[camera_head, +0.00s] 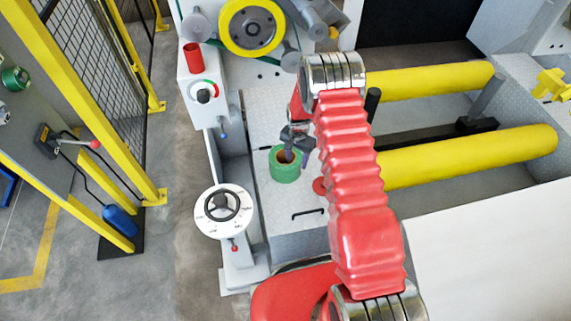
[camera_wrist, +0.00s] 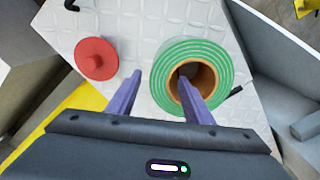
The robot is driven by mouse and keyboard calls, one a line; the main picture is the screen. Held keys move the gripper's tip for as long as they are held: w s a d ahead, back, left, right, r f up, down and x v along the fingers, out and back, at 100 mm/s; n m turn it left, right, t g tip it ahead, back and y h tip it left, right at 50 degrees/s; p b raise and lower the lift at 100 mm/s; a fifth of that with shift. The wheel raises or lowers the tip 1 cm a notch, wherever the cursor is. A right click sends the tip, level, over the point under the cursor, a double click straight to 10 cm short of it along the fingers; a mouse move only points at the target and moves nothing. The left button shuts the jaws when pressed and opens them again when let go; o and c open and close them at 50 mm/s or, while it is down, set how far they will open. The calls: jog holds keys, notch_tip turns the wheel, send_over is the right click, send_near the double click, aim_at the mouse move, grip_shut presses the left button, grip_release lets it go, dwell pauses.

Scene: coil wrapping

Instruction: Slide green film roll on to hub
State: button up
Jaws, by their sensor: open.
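The green film roll (camera_head: 285,165) stands upright on a grey treadplate top, with its brown core opening facing up. It also shows in the wrist view (camera_wrist: 163,98). My gripper (camera_head: 289,152) is open over it. In the wrist view, the gripper's fingers (camera_wrist: 160,77) straddle the roll's left wall; the right finger overlaps the core opening and the left one is outside the roll. I cannot tell how deep they reach. A red round piece with a raised centre (camera_wrist: 96,60) sits left of the roll; I cannot tell if it is the hub.
A yellow wheel with a grey centre (camera_head: 252,25) is on the machine's upright panel. A red cylinder (camera_head: 193,57) and a white dial (camera_head: 223,211) stand to the left. Two yellow rollers (camera_head: 460,157) lie right. A black handle (camera_head: 307,212) is on the treadplate.

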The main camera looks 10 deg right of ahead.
jog(key=shift+f, duration=1.35)
grip_shut()
jog(key=shift+w+r, duration=0.1)
